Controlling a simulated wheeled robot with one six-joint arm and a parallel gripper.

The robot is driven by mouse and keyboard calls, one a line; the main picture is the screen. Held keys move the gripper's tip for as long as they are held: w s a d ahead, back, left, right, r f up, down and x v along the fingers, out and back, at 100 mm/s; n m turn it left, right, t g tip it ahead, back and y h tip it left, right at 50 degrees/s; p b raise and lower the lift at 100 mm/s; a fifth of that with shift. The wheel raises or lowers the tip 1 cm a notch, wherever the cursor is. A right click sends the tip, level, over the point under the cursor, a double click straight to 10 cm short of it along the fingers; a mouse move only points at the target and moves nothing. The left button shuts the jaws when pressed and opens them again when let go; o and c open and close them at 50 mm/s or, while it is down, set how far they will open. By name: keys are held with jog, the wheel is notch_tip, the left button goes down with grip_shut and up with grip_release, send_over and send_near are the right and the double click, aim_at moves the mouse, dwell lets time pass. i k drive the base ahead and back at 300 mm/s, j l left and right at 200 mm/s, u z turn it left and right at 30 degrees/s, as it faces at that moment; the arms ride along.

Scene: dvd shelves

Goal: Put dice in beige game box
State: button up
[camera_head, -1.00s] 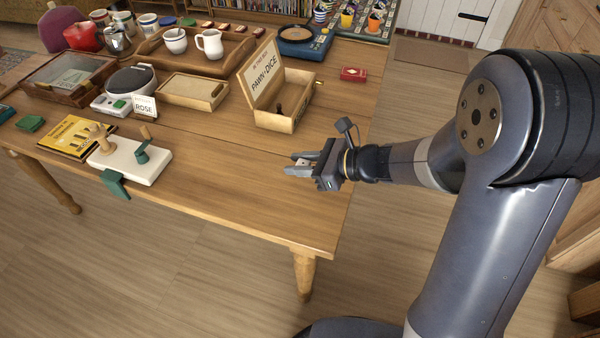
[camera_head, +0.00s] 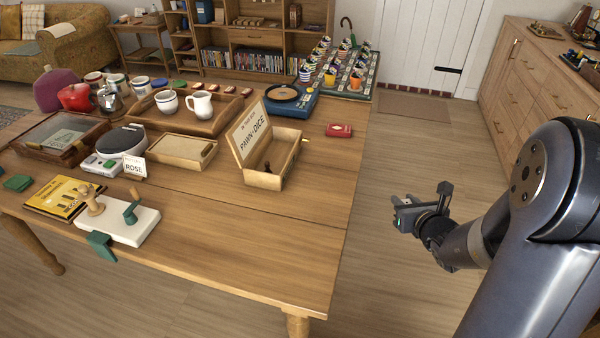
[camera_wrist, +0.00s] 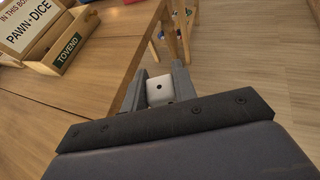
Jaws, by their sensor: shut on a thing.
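The beige game box (camera_head: 265,178) stands open on the wooden table, its lid raised and lettered "PAWN & DICE". A dark pawn (camera_head: 268,167) is inside it. My gripper (camera_head: 397,208) is right of the table edge, over the floor and apart from the box. In the wrist view my gripper (camera_wrist: 160,86) is shut on a white die (camera_wrist: 159,93) with dark pips. In the head view the die is too small to make out clearly.
The table (camera_head: 260,240) has bare room in front of the box. A white board with pegs (camera_head: 115,218) is at the front left.

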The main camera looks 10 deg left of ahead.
aim_at(282, 150)
jog(key=u, duration=0.9)
jog(key=i+l, duration=0.15)
jog(key=l, duration=0.15)
jog(key=i+l+u, duration=0.15)
jog(key=l, duration=0.15)
jog(key=i+l, duration=0.1)
jog(key=l, duration=0.2)
jog(key=i+l+u, duration=0.1)
jog(key=l, duration=0.2)
jog(key=i+l, duration=0.2)
jog(key=l, duration=0.15)
jog(key=i+l, duration=0.15)
jog(key=l, duration=0.2)
jog(key=i+l, duration=0.2)
jog(key=l, duration=0.15)
jog(key=i+l, duration=0.2)
jog(key=l, duration=0.15)
jog(key=i+j, duration=0.1)
jog(key=j, duration=0.4)
